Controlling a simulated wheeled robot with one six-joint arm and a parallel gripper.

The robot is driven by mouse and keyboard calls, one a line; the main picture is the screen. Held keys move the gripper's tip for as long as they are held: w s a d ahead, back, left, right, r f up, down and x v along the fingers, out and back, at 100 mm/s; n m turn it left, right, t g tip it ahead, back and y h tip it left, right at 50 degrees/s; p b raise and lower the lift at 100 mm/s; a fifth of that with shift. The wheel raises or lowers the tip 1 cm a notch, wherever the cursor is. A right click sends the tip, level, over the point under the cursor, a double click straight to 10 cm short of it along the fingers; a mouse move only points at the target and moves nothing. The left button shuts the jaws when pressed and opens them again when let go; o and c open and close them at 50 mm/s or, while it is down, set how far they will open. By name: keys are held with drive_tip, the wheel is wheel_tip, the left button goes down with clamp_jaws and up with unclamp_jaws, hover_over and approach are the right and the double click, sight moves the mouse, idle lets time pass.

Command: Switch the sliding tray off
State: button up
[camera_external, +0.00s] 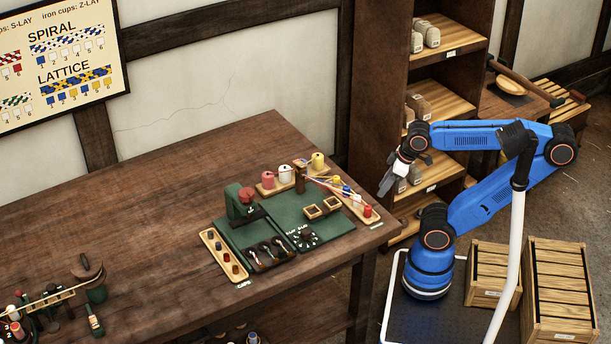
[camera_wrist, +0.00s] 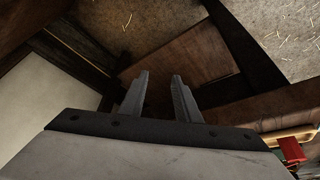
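My gripper (camera_external: 386,183) hangs in the air off the right end of the table, in front of the shelf. In the wrist view my gripper (camera_wrist: 160,76) has its two grey fingers apart with nothing between them. On the table, a green machine board (camera_external: 240,234) carries a dark tray (camera_external: 272,254) with small metal pieces and a round black dial (camera_external: 307,238) with small lettering. I cannot tell which of these is the sliding tray or its switch, or whether it is on. My gripper is well apart from all of them.
A wooden tray of small cups (camera_external: 211,246) lies left of the board. Spools (camera_external: 286,174) and a tray with a red piece (camera_external: 355,207) stand behind and right of it. A shelf (camera_external: 447,80) stands behind my arm. The table's middle left (camera_external: 120,220) is clear.

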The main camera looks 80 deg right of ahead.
wheel_tip(320, 180, up, 3)
drive_tip(key=shift+f, duration=0.15)
clamp_jaws()
wheel_tip(320, 180, up, 22)
drive_tip(key=f, duration=0.1)
drive_tip(key=w+a+r+n, duration=0.2)
drive_tip(key=w+a+n, duration=0.1)
drive_tip(key=w+a, duration=0.65)
drive_tip(key=w+a+n+t, duration=0.15)
drive_tip(key=w+a, duration=0.25)
drive_tip(key=a, duration=1)
drive_tip(key=w+a+n, duration=0.3)
drive_tip(key=a, duration=1)
drive_tip(key=s+a+f+n+t, duration=0.15)
drive_tip(key=s+a, duration=0.25)
drive_tip(key=a, duration=1)
drive_tip(key=shift+n, duration=0.3)
drive_tip(key=shift+s+a+f, duration=0.1)
drive_tip(key=shift+a+f, duration=0.05)
drive_tip(key=shift+f, duration=1.2)
drive_tip(key=shift+a+f, duration=0.15)
drive_tip(key=shift+f, duration=1.15)
